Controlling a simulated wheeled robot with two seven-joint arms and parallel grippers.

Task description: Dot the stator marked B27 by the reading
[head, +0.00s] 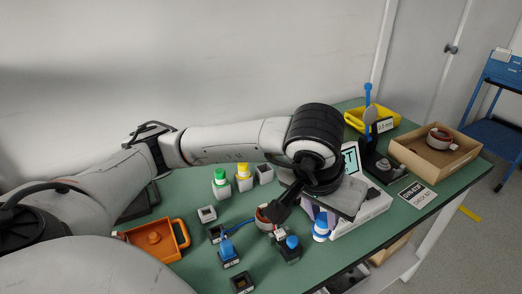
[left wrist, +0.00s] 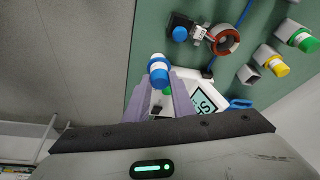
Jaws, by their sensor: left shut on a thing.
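My left gripper (head: 321,216) is shut on a bottle with a blue cap (head: 320,232), held by the white instrument. In the left wrist view, the purple fingers (left wrist: 162,98) hold this bottle (left wrist: 158,70) between them. A copper-wound stator (head: 264,218) stands on the green table, left of the gripper and apart from it. Another stator (head: 438,140) lies in the cardboard box. The instrument's display (head: 350,158) is partly hidden by my arm; its reading is unclear. My right gripper is not in view.
Green-capped (head: 221,184) and yellow-capped (head: 243,178) bottles stand beside an empty grey holder (head: 264,175). A black block with a blue knob (head: 290,246) is close to the stator. An orange bin (head: 180,236), a yellow tray (head: 382,117) and a cardboard box (head: 432,172) stand around.

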